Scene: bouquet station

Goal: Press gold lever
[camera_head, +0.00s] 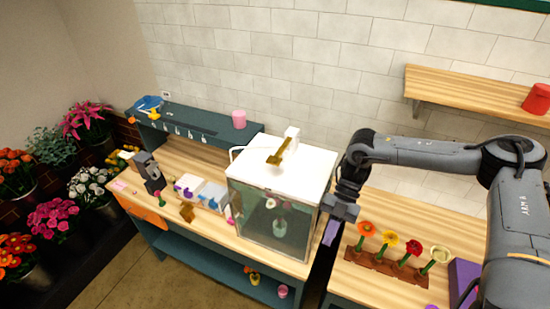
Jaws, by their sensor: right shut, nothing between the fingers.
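The gold lever (279,153) sits on the white top of a glass-sided box (282,222) near the middle of the head view. It slants up to the right toward a small white post. A vase with a flower shows dimly through the box's glass. My right gripper (341,211) is shut and empty, pointing down just right of the box, lower than the lever and apart from it. My left gripper is not in view.
Several flowers stand in a brown holder (385,264) on the right counter. A dark gap separates the two counters. A wall shelf (470,95) with a red pot (537,98) is at upper right. A pink cup (239,118) stands on the raised teal shelf. Potted flowers fill the far left.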

